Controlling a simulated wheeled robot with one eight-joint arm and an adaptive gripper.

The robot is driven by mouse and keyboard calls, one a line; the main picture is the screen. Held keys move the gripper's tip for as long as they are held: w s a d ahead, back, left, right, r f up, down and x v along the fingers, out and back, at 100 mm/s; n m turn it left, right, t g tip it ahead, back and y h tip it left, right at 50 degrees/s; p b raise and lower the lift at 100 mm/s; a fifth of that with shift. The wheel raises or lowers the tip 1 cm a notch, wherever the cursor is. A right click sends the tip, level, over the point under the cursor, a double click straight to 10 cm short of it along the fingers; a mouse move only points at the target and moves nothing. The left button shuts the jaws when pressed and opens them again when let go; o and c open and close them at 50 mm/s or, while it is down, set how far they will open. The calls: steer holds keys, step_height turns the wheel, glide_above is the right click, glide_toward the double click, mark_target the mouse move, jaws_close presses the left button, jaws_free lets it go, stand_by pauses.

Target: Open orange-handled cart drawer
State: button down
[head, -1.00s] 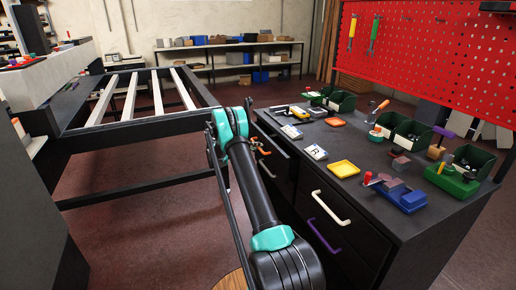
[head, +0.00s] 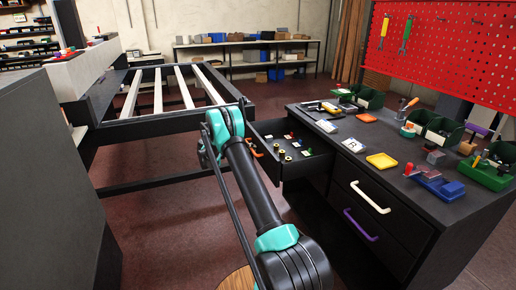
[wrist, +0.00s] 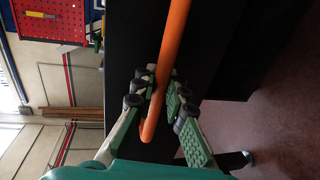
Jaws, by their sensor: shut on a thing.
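The orange handle (wrist: 174,45) runs between the fingers of my gripper (wrist: 160,95) in the wrist view, and the fingers are shut on it. In the head view a small part of the orange handle (head: 257,152) shows beside my arm. The drawer (head: 308,169) it belongs to stands pulled out from the black cart (head: 412,236), and several small coloured parts are visible inside. My arm hides part of the drawer front and the gripper in the head view.
A white handle (head: 370,197) and a purple handle (head: 361,225) are on closed drawers to the right. A yellow tray (head: 381,161) and green bins (head: 440,130) stand on the cart top. A black frame table (head: 160,126) stands behind my arm; red floor lies between.

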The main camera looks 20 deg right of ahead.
steer(key=shift+f+v, duration=0.25)
steer(key=shift+v, duration=0.85)
steer(key=c, duration=1.8)
jaws_free()
steer(key=shift+a, duration=0.1)
steer(key=v, duration=1.2)
